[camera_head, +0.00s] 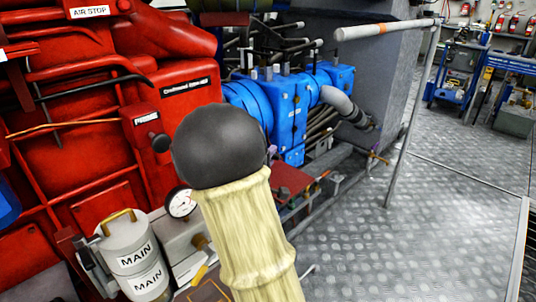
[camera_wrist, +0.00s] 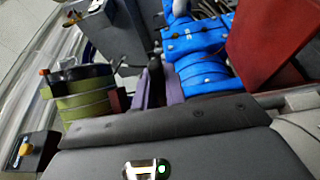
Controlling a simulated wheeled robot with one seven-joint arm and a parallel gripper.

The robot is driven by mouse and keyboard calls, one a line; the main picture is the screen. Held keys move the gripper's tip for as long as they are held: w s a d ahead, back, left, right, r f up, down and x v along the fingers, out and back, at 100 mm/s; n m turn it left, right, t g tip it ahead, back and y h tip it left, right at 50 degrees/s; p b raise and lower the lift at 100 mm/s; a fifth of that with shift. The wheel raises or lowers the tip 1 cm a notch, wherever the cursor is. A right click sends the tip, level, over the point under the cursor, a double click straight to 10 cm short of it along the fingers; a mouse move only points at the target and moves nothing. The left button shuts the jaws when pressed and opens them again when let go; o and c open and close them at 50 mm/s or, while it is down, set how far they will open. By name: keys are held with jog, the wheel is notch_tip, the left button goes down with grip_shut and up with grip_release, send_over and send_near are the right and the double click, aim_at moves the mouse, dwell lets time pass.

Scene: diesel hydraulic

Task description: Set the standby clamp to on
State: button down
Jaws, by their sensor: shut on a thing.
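No part in view carries a readable "standby" label, so I cannot tell for sure which one is the standby clamp. In the wrist view my gripper (camera_wrist: 160,72) shows as two purple-grey fingers close together. They are shut on a thin dark part between them, mostly hidden by the fingers. Blue machinery (camera_wrist: 203,68) is just right of the fingers. An olive-green ribbed cylinder (camera_wrist: 84,103) is to their left. In the head view my arm covers most of the gripper; only a small purple bit shows beside the dark joint.
The head view shows red machinery (camera_head: 95,165), a pressure gauge (camera_head: 180,203), a grey canister marked MAIN (camera_head: 127,238) and blue pump housings (camera_head: 288,107). A grey rail post (camera_head: 408,130) stands at the right. The metal floor (camera_head: 350,240) is clear there. A red block (camera_wrist: 275,38) is close in the wrist view.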

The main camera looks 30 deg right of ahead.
jog(key=shift+f, duration=0.2)
jog(key=c, duration=1.5)
grip_release()
jog(key=shift+o, duration=0.3)
jog(key=shift+r, duration=0.1)
jog(key=b+v, duration=0.1)
jog(key=v, duration=1.6)
jog(key=shift+a, duration=0.3)
